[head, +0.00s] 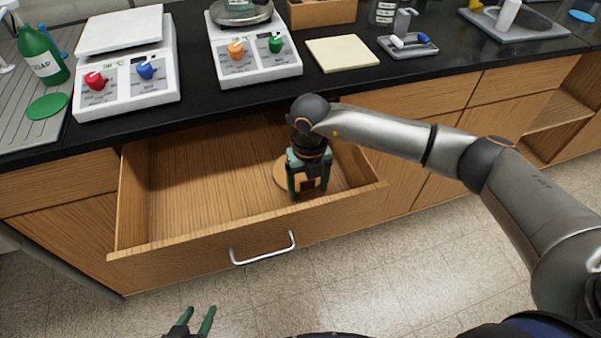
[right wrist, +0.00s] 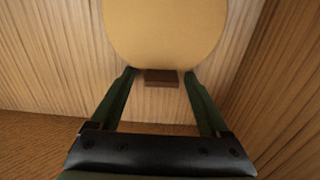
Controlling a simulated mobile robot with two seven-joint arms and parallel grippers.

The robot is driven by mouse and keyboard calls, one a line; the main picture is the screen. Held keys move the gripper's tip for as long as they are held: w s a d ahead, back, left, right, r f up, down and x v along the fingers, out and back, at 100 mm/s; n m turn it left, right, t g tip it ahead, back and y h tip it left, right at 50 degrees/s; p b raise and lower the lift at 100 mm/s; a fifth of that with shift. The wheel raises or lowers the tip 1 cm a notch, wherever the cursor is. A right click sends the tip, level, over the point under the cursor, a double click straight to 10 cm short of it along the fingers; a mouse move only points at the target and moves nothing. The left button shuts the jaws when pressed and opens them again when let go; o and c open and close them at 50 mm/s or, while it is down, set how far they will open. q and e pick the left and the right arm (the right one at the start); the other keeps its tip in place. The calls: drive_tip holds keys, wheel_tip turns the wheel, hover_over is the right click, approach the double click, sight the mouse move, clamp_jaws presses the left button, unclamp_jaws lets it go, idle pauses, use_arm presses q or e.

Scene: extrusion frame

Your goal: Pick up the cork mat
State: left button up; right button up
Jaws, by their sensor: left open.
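The round tan cork mat (head: 280,175) lies inside the open wooden drawer (head: 190,236), towards its right side, partly hidden by my right gripper. It fills the top middle of the right wrist view (right wrist: 165,32). A small dark brown block (right wrist: 161,78) shows at the mat's near edge. My right gripper (head: 308,192) points down into the drawer. In the right wrist view its fingers (right wrist: 160,74) are apart, on either side of the block and close to the mat's edge. I cannot tell if they touch. My left gripper (head: 197,322) is open and empty, low in front of the drawer.
The dark counter (head: 330,90) above the drawer holds two white scales (head: 125,70), a green soap bottle (head: 40,55), a pale square pad (head: 341,54) and a grey tray (head: 408,45). The drawer's left part is bare. Its walls stand close around my right gripper.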

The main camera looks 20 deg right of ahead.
clamp_jaws()
idle(0.4)
